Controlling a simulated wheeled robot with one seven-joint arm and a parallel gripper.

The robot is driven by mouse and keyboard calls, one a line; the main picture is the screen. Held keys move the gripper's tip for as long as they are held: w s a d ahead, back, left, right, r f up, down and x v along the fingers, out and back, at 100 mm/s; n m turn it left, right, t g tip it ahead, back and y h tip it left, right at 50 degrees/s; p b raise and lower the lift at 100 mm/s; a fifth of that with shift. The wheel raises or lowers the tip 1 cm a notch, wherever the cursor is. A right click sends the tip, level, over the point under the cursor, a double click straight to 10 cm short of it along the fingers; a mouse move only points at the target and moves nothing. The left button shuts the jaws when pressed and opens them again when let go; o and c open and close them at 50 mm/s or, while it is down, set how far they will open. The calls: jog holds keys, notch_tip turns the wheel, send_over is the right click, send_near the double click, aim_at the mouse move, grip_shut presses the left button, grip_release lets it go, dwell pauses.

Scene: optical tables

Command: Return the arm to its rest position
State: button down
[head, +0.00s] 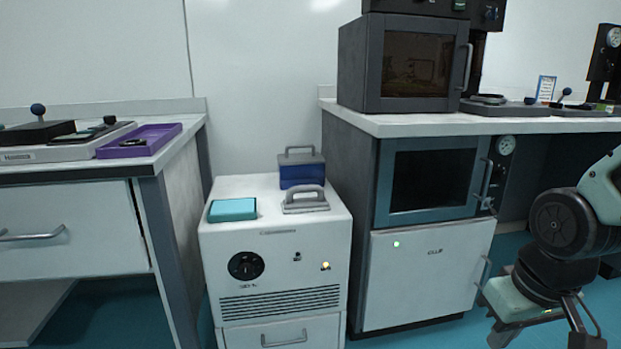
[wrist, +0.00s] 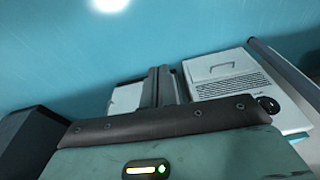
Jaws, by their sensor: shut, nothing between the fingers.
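My arm comes in at the right edge of the head view, with a black round joint and pale green covers. My gripper (head: 544,335) hangs low at the lower right, in front of the white lower cabinet and above the blue floor. It is shut and holds nothing. In the wrist view, my green hand housing with a lit strip and a dark padded edge fills the bottom. Floor and furniture show upside down beyond it.
A white wheeled-looking unit (head: 283,248) bears a teal box (head: 232,209), a blue box (head: 301,172) and a grey handled piece (head: 305,200). The oven cabinet (head: 430,270) stands left of my gripper. A table (head: 75,245) with a purple tray (head: 140,141) is at left.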

jog(key=s+a+r+n+g, duration=0.2)
jog(key=s+a+n, duration=0.4)
jog(key=s+a, duration=0.65)
notch_tip(320, 180, up, 37)
jog(key=w+p, duration=0.1)
jog(key=p, duration=3.6)
jog(key=shift+a+r+p, duration=0.15)
jog(key=shift+a+p, duration=0.05)
jog(key=shift+p, duration=0.1)
